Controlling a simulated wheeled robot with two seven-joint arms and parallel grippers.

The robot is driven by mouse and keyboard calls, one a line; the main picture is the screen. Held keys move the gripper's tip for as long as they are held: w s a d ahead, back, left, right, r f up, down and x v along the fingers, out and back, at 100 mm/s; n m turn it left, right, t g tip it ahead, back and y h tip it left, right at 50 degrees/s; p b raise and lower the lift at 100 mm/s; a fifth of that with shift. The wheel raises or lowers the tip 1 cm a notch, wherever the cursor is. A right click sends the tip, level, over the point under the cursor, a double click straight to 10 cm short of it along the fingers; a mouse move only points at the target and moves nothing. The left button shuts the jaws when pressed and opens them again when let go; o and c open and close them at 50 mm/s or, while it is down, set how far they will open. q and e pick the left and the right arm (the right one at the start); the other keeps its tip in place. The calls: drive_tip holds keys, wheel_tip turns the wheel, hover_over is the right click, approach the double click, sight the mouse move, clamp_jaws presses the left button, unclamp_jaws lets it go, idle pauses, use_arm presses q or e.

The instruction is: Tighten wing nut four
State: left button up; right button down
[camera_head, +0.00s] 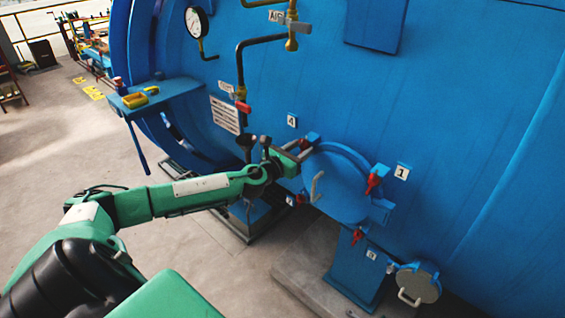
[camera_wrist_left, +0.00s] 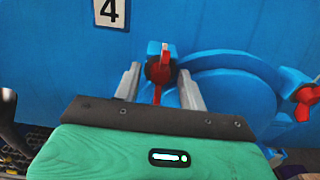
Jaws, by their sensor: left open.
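Wing nut four (camera_wrist_left: 160,69) is red and sits on a blue lug at the upper left of the round blue hatch cover (camera_head: 335,187). The "4" label (camera_head: 292,121) is above it, and this label also shows in the left wrist view (camera_wrist_left: 109,12). My left gripper (camera_head: 304,148) is at this lug. In the left wrist view its open fingers (camera_wrist_left: 160,85) stand on either side of wing nut four, with gaps visible. In the head view the gripper hides the nut. My right gripper is not in view.
Other red wing nuts sit around the cover, one by the "1" label (camera_head: 402,172). A curved handle (camera_head: 317,187) stands out from the cover. A valve pipe (camera_head: 241,75) and a sign (camera_head: 226,115) are left of the hatch. Open floor (camera_head: 180,245) lies left.

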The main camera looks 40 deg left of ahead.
use_arm(q)
drive_tip(key=s+b, duration=0.5)
drive_tip(key=s, duration=0.7)
drive_tip(key=shift+s+a, duration=0.2)
drive_tip(key=shift+a, duration=0.25)
